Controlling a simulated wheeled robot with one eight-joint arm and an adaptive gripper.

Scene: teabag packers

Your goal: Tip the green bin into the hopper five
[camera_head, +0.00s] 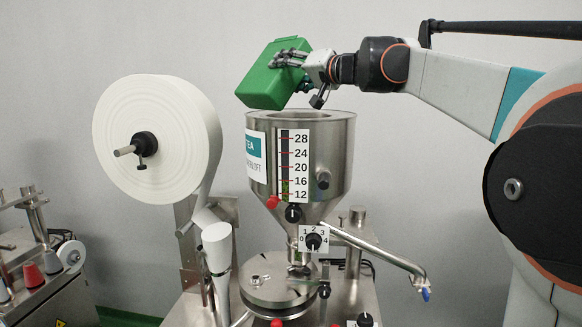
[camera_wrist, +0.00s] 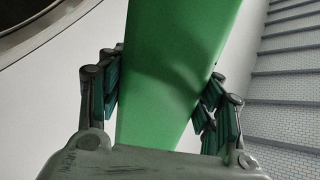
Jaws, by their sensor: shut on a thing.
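The green bin (camera_head: 272,78) is tilted in the air just above the steel hopper (camera_head: 338,150). My gripper (camera_head: 290,62) is shut on the bin's upper right part. In the wrist view the green bin (camera_wrist: 180,70) lies between the two fingers of my gripper (camera_wrist: 163,92), which touch it on both sides. The hopper's round rim (camera_wrist: 30,40) seems to show at the upper left there. The hopper carries a level scale with marks from 12 to 28; green shows in its window near the bottom. The inside of the bin is hidden in both views.
A large white paper roll (camera_head: 160,110) stands left of the hopper. A steel pipe (camera_head: 375,250) reaches out to the lower right. A numbered dial (camera_head: 314,240) sits under the hopper. Another machine (camera_head: 40,285) is at the far left. The wall behind is bare.

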